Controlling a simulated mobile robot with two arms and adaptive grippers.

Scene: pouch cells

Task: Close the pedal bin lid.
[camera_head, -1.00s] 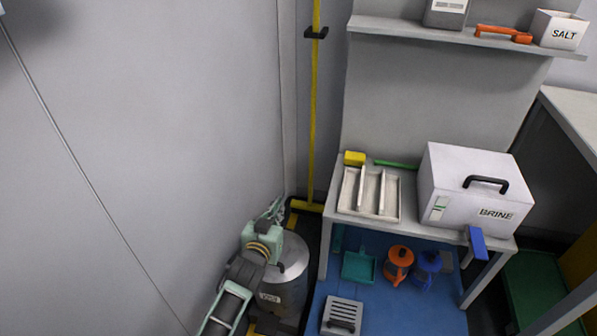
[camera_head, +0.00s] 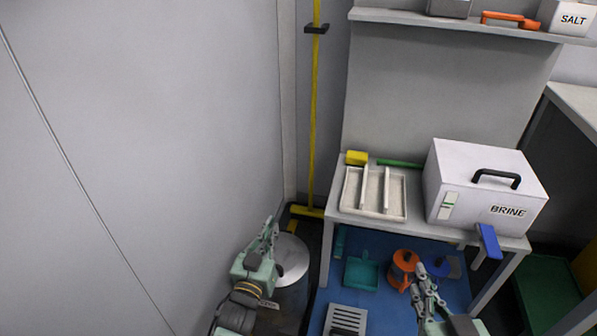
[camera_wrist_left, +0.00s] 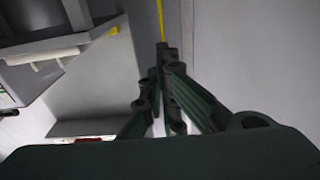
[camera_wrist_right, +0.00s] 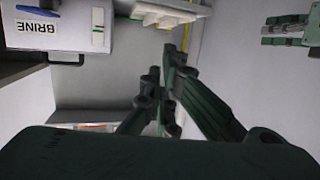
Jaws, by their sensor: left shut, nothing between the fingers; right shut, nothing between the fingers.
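The pedal bin (camera_head: 294,294) is a round metal bin on the floor at the lower middle left, beside the wall. Its silver lid (camera_head: 292,260) looks level on top of the body; part of the bin is hidden behind my left arm. My left gripper (camera_head: 270,225) is shut and empty, with its fingers pointing up at the bin's left rear edge in the head view; whether it touches the lid I cannot tell. My right gripper (camera_head: 419,268) is shut and empty in front of the table's lower shelf, well right of the bin. Neither wrist view clearly shows the bin.
A grey table (camera_head: 348,233) holds a tray (camera_head: 400,207) and a white BRINE box (camera_head: 480,190) with a blue lever. Below are a teal dustpan (camera_head: 362,272), an orange jug (camera_head: 402,266) and a grey slotted box (camera_head: 345,318). A yellow pole (camera_head: 313,120) stands behind the bin.

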